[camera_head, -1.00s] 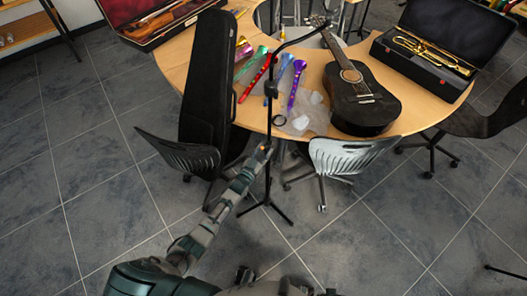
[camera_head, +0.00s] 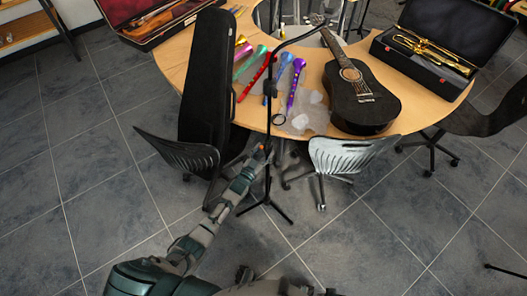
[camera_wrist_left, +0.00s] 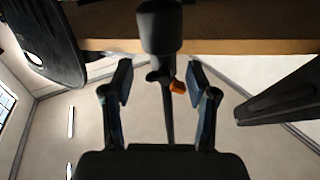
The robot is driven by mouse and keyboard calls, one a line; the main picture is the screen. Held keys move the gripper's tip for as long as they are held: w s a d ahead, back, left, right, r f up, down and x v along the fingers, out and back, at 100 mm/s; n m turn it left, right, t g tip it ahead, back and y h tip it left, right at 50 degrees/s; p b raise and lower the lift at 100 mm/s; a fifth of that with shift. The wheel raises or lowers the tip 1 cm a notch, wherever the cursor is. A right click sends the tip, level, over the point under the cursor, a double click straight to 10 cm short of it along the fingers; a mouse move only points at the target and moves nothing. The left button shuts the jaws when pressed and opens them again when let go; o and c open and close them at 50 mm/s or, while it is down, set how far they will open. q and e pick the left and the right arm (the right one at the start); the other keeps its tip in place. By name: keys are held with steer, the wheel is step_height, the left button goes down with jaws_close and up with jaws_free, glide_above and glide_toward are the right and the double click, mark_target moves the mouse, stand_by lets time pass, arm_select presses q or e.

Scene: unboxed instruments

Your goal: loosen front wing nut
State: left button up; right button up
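A black stand (camera_head: 268,185) with a thin upright pole and a bent top arm stands on the floor in front of the table. In the left wrist view its thick dark collar (camera_wrist_left: 160,28) and thinner pole (camera_wrist_left: 168,118) run down the middle. A small orange piece, seemingly the wing nut (camera_wrist_left: 178,87), sticks out to the right of the pole just below the collar. My left gripper (camera_head: 260,154) is at the pole, below table height. The wrist view shows its two fingers (camera_wrist_left: 159,82) apart, one on each side of the pole and orange piece, with gaps visible. My right gripper is not in view.
The wooden table (camera_head: 425,118) carries a black guitar (camera_head: 362,100), colored horns and a trumpet case (camera_head: 440,45). A tall black case (camera_head: 207,90) leans left of the stand. Chairs (camera_head: 180,153) and (camera_head: 345,152) flank the gripper. Floor lies open below.

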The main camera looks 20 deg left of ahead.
arm_select(q)
steer(key=shift+r, duration=0.15)
steer(key=v, duration=1.2)
steer(key=shift+f, duration=0.25)
steer(key=s+f+n+g+y, duration=0.25)
steer(key=s+f+g, duration=0.55)
steer(key=s+f, duration=0.95)
steer(key=s+f+g, duration=0.4)
steer(key=s+f, duration=0.1)
steer(key=s, duration=0.4)
steer(key=s+f+g+y+p, duration=0.1)
steer(key=s+f+g, duration=0.2)
steer(key=s, duration=0.6)
step_height(320, 180, down, 3)
steer(key=shift+s+r+g, duration=0.2)
steer(key=shift+g, duration=0.2)
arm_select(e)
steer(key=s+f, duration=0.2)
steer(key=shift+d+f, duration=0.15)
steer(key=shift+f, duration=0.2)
